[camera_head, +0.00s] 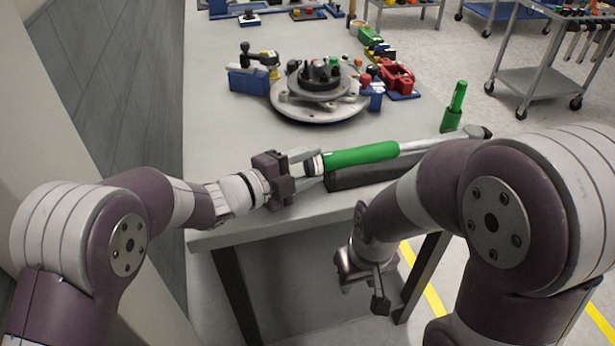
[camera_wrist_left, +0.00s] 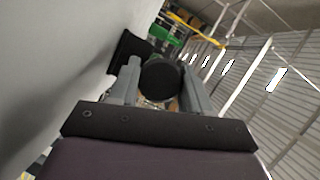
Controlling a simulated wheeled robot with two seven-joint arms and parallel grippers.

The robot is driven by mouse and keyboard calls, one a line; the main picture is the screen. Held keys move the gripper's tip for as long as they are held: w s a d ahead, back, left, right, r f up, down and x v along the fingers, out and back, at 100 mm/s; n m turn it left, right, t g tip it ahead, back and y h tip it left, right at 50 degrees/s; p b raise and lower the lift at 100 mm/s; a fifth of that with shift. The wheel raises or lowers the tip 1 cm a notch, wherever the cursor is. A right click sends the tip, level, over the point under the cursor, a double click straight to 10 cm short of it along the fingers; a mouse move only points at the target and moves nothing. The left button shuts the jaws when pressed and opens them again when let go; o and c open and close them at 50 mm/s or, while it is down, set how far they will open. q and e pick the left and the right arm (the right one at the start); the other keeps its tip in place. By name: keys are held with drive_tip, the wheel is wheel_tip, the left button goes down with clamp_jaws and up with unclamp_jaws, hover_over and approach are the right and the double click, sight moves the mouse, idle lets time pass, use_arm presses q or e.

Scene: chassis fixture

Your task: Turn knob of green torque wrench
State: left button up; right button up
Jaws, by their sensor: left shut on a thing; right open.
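The green torque wrench (camera_head: 362,155) lies across a dark block (camera_head: 375,175) near the table's front edge, with its green handle to the left and its head to the right. My left gripper (camera_head: 312,162) is shut on the knob at the handle's left end. In the left wrist view the round black knob end (camera_wrist_left: 161,80) sits between the two fingers of the left gripper (camera_wrist_left: 157,82). My right gripper (camera_head: 365,283) is open and empty, low in front of the table edge.
A round metal fixture (camera_head: 318,105) with a dark hub stands mid-table, with blue and red clamps around it. A green upright tool (camera_head: 455,105) stands behind the wrench's right end. The table's left side (camera_head: 220,150) is clear. Carts with tools (camera_head: 545,80) stand at the right.

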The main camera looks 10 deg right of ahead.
idle(0.3)
use_arm(q)
drive_tip(key=o, duration=1)
drive_tip(key=v, duration=1.2)
drive_tip(key=shift+s+a+f, duration=0.1)
drive_tip(key=shift+s+a, duration=0.15)
drive_tip(key=shift+f, duration=0.1)
